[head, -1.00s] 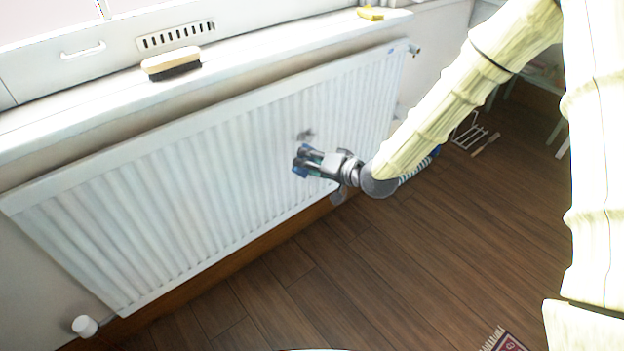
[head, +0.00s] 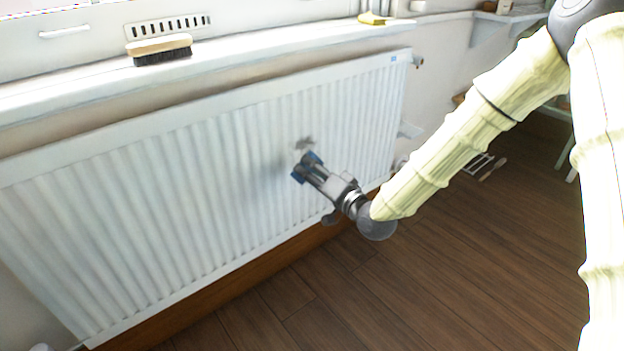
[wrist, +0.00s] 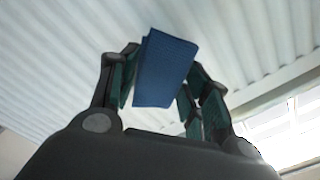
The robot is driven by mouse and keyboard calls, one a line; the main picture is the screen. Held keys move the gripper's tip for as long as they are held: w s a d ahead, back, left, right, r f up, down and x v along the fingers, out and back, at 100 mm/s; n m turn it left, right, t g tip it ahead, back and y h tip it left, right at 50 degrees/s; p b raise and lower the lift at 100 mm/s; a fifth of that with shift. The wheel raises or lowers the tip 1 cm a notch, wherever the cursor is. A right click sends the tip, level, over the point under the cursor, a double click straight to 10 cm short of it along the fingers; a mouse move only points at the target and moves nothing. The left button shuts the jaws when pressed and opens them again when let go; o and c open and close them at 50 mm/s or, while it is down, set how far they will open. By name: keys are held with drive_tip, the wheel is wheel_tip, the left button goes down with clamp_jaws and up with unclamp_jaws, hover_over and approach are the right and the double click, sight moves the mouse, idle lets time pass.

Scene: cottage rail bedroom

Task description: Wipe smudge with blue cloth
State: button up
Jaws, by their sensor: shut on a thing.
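The smudge (head: 304,143) is a small grey mark on the front of the white ribbed radiator (head: 200,190). My gripper (head: 306,167) is at the radiator front, just below the smudge. It is shut on the blue cloth (head: 299,175), which shows at the fingertips. In the wrist view the cloth (wrist: 167,68) is a folded blue piece between the fingers, with the ribbed panel behind it. The smudge cannot be made out in the wrist view. I cannot tell whether the cloth touches the panel.
A wooden brush (head: 160,49) with dark bristles lies on the windowsill (head: 260,45) above the radiator. A yellow item (head: 373,18) lies at the sill's right end. A white rack (head: 478,163) stands on the floor at right. The wooden floor (head: 430,280) in front is clear.

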sight(318, 140)
drive_tip(key=shift+b+x, duration=0.65)
drive_tip(key=shift+x, duration=2.3)
drive_tip(key=shift+x, duration=1.05)
drive_tip(key=shift+w+d+p, duration=0.35)
drive_tip(key=shift+w+d, duration=0.2)
drive_tip(key=shift+d, duration=0.25)
drive_tip(key=shift+w+d+p, duration=0.35)
drive_tip(key=shift+w+d, duration=0.15)
drive_tip(key=shift+d, duration=0.3)
drive_tip(key=shift+w+d+r+p, duration=0.1)
drive_tip(key=shift+w+d+p, duration=0.25)
drive_tip(key=shift+w+d, duration=0.55)
drive_tip(key=shift+w+d+f+p, duration=0.1)
drive_tip(key=shift+w+d+p, duration=0.2)
drive_tip(key=shift+w+d, duration=0.6)
drive_tip(key=shift+w+d+r+p, duration=0.1)
drive_tip(key=shift+w+d+p, duration=0.35)
drive_tip(key=shift+d, duration=0.75)
drive_tip(key=shift+w, duration=0.1)
